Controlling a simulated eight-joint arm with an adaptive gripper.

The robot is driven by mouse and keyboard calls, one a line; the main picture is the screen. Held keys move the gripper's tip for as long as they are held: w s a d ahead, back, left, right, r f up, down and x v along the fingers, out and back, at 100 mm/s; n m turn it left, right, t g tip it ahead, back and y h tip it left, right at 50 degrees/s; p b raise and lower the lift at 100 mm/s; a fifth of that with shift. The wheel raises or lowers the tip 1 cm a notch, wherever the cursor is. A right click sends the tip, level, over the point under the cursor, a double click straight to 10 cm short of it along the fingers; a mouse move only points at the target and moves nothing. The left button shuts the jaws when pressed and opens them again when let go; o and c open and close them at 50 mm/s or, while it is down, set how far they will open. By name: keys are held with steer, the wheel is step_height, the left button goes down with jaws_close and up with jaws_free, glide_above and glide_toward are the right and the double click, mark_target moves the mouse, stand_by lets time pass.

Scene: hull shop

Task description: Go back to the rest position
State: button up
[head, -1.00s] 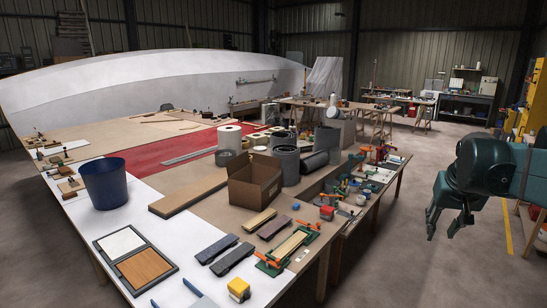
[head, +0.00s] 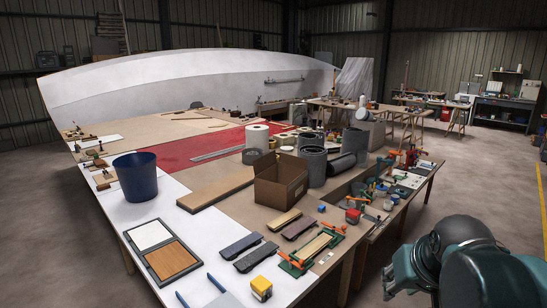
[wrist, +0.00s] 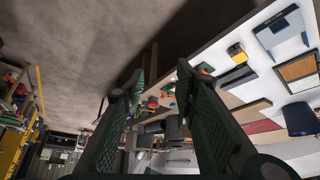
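My gripper (head: 400,284) is dark green and hangs at the lower right of the head view, to the right of the long worktable (head: 135,232) and apart from it. In the wrist view my gripper (wrist: 160,76) shows two ridged fingers spread apart, with nothing held between them. The worktable also shows in the wrist view, beyond the fingers and to the right. My arm's dark teal links hide part of the floor at the lower right of the head view.
A blue bin (head: 135,180), an open cardboard box (head: 280,181), grey rolls (head: 312,166) and orange-green clamps (head: 330,232) sit on the worktable. A yellow block (head: 261,289) lies near its front edge. Bare floor (head: 478,190) lies right of the table.

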steer(key=s+a+f+n+y, duration=0.1)
steer(key=s+a+f, duration=0.4)
steer(key=a, duration=0.3)
steer(key=shift+s+n+t, duration=0.3)
steer(key=shift+s+t, duration=0.1)
steer(key=shift+s, duration=0.4)
